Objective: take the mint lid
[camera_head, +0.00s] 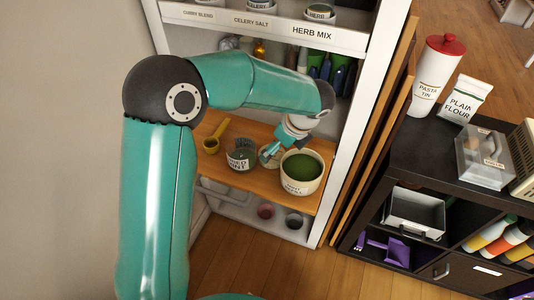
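A jar (240,160) with a white label, which seems to end in "MINT", stands on the wooden shelf board (225,183). Its top shows dark green. My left arm reaches over from the left, and its gripper (270,153) points down between the jar and a cream pot (302,185) with green contents. The gripper is close to the right side of the jar. Small pale and teal parts overlap at the fingertips, so I cannot tell whether it holds anything. I cannot make out a separate mint lid. My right gripper is not in view.
A yellow scoop or cup (214,138) stands left of the jar. The white shelf upright (345,140) is close on the right. An upper shelf (265,27) holds labelled jars. A black cabinet (430,150) stands at the right. Dark cups (294,220) sit below the board.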

